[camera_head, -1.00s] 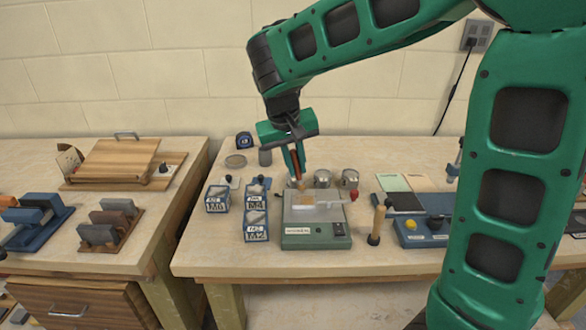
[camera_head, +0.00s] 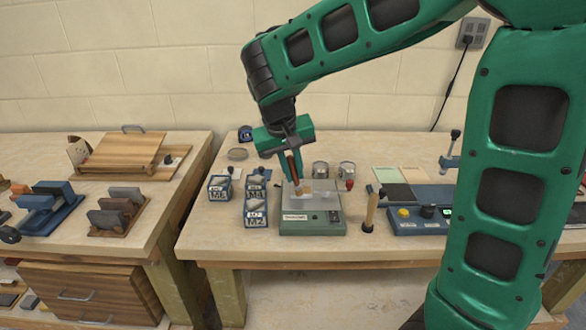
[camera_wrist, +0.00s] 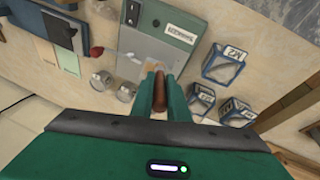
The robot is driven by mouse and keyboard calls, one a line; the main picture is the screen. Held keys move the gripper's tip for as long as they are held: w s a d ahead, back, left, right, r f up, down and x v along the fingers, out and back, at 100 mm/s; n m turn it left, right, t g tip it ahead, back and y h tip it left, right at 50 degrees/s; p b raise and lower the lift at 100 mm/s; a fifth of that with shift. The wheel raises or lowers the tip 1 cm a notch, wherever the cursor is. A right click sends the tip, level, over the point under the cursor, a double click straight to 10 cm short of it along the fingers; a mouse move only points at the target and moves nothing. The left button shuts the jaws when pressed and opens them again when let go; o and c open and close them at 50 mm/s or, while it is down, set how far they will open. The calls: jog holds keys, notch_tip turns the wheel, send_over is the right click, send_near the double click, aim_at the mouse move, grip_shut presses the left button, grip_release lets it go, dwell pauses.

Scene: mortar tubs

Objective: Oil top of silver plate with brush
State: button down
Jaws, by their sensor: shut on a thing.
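The silver plate (camera_head: 322,200) lies flat on top of a green box-like device (camera_head: 312,227) on the bench; in the wrist view it is a pale, partly hidden patch beside the device's labelled panel (camera_wrist: 178,27). My gripper (camera_head: 291,163) is shut on the brown handle of the brush (camera_head: 295,168), which points down, slightly tilted. The brush's pale lower end is over the left part of the plate; I cannot tell whether it touches. In the wrist view, the handle (camera_wrist: 160,92) sits between my fingers, and the bristles are largely hidden behind it.
Several blue labelled bins (camera_head: 219,188) stand left of the device. Two metal cans (camera_head: 347,170) stand close behind it. A wooden-handled tool (camera_head: 370,208) stands upright at right, before a blue machine (camera_head: 425,213). The bench front edge is clear.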

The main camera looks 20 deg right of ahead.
jog(key=shift+w+r, duration=0.1)
jog(key=shift+r, duration=3.8)
